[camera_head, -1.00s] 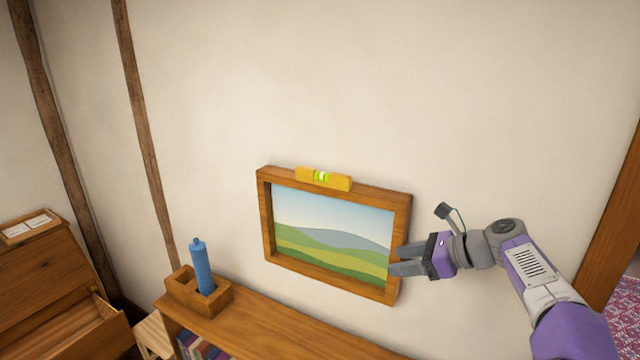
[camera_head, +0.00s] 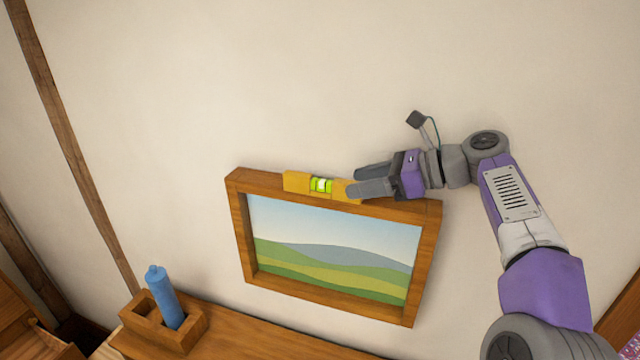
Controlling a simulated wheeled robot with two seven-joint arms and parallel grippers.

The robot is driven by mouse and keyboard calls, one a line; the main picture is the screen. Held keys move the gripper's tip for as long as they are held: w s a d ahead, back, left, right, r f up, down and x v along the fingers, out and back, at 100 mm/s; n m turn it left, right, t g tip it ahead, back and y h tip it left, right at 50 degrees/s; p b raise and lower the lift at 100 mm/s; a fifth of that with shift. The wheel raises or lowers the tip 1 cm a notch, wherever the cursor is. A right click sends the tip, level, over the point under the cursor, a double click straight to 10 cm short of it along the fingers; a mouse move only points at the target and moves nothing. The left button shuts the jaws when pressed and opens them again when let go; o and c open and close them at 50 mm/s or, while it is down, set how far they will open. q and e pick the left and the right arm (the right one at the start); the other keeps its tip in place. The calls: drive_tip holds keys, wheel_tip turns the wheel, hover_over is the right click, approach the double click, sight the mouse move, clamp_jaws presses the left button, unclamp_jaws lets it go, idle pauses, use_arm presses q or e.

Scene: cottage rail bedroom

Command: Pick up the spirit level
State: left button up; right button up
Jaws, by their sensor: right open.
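The spirit level (camera_head: 298,182) is a small yellow bar with a bright green vial in its middle. It rests on the top edge of a wooden picture frame (camera_head: 240,220) on the wall. My right gripper (camera_head: 362,181) is at the right end of the level, coming from the right with its fingers pointing left. It is open, and its fingers hide part of the level's right end. I cannot tell whether they touch it. My left gripper is not in view.
Below the picture is a wooden shelf top (camera_head: 240,336). A wooden holder (camera_head: 190,335) with a blue bottle-like object (camera_head: 165,297) stands at its left. The wall (camera_head: 300,80) above the picture is clear.

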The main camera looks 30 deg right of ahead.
sight(333, 187)
drive_tip(key=x, duration=0.5)
drive_tip(key=shift+w+f, duration=0.15)
drive_tip(key=shift+w, duration=0.1)
clamp_jaws()
